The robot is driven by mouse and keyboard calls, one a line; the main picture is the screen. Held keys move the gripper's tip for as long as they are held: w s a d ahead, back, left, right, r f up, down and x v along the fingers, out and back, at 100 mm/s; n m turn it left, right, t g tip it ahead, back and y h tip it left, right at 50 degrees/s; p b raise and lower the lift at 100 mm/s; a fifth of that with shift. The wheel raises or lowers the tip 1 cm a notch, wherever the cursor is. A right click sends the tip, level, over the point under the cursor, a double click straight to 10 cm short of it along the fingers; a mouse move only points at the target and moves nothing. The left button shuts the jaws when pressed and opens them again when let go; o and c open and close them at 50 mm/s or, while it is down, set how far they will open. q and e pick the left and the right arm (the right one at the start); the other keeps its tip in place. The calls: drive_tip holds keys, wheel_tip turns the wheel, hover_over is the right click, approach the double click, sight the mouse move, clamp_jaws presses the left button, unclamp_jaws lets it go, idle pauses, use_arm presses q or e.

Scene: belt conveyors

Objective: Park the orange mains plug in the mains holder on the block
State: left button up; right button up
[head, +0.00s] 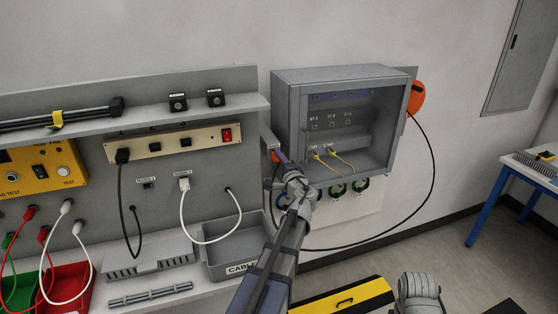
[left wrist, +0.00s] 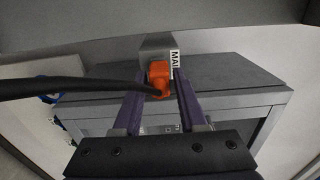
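The orange mains plug (left wrist: 158,74) sits between the two purple fingers of my left gripper (left wrist: 157,92), which look closed on its sides. In the head view only a small orange patch of the plug (head: 276,156) shows by the left gripper (head: 283,162). The grey block (left wrist: 158,44), with a partly hidden label reading "MAI", is right beyond the plug. In the head view the block (head: 267,138) stands at the cabinet's left side. The plug overlaps the block's lower part; I cannot tell whether it is seated.
A grey open cabinet (head: 340,75) is just right of the left gripper. A black cable (head: 434,170) loops from an orange housing (head: 416,97) under the cabinet. A grey cable bin (head: 235,257) and a panel with plugged cables stand left. A blue-legged table (head: 485,208) is far right.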

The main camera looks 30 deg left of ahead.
use_arm(q)
drive_tip(key=shift+o, duration=1.4)
drive_tip(key=v, duration=0.8)
